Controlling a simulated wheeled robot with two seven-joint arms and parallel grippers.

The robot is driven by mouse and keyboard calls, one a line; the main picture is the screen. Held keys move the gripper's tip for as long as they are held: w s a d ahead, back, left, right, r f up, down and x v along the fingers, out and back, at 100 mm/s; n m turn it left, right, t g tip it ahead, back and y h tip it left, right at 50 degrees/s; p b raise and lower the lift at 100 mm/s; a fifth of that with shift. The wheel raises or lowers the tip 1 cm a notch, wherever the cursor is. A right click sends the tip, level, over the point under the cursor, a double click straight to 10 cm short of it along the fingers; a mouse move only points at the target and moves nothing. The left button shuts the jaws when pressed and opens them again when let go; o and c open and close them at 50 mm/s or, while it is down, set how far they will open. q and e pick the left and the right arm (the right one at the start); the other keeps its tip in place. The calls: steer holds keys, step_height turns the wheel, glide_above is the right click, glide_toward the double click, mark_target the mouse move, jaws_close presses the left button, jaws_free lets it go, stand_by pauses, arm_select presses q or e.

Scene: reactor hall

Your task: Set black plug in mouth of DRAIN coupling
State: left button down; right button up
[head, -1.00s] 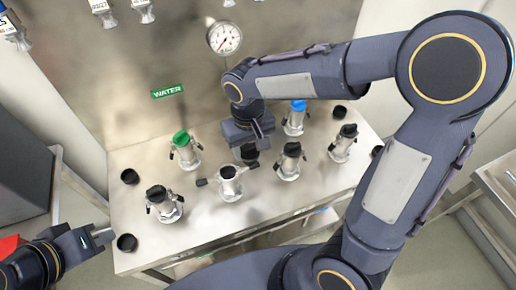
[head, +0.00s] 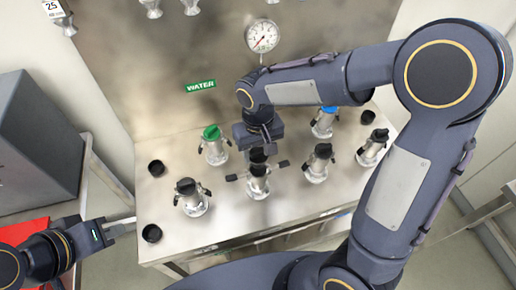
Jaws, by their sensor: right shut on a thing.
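My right gripper (head: 258,143) is shut on the black plug (head: 258,155), a dark cap partly hidden by the fingers. The plug is at the top of a silver coupling (head: 258,187) with a dark mouth and both side levers spread out. No DRAIN label is readable, so I cannot confirm which coupling this is. I cannot tell whether the plug touches the mouth or hangs just above or behind it. My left gripper (head: 124,226) is at the lower left, off the bench's left edge, away from the couplings; its jaw opening is unclear.
Around it stand a green-capped coupling (head: 213,150), a blue-capped one (head: 324,124) and several black-capped ones, one close on the right (head: 319,165). Loose black caps (head: 152,233) lie on the steel bench (head: 235,228). A gauge (head: 262,36) and WATER sign (head: 201,86) are on the back panel.

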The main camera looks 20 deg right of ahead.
mark_target(259, 166)
steer(key=shift+f+b, duration=2.2)
steer(key=shift+f, duration=0.8)
steer(key=shift+s+f, duration=0.1)
steer(key=o, duration=1)
steer(key=shift+d, duration=0.1)
steer(key=shift+s, duration=0.1)
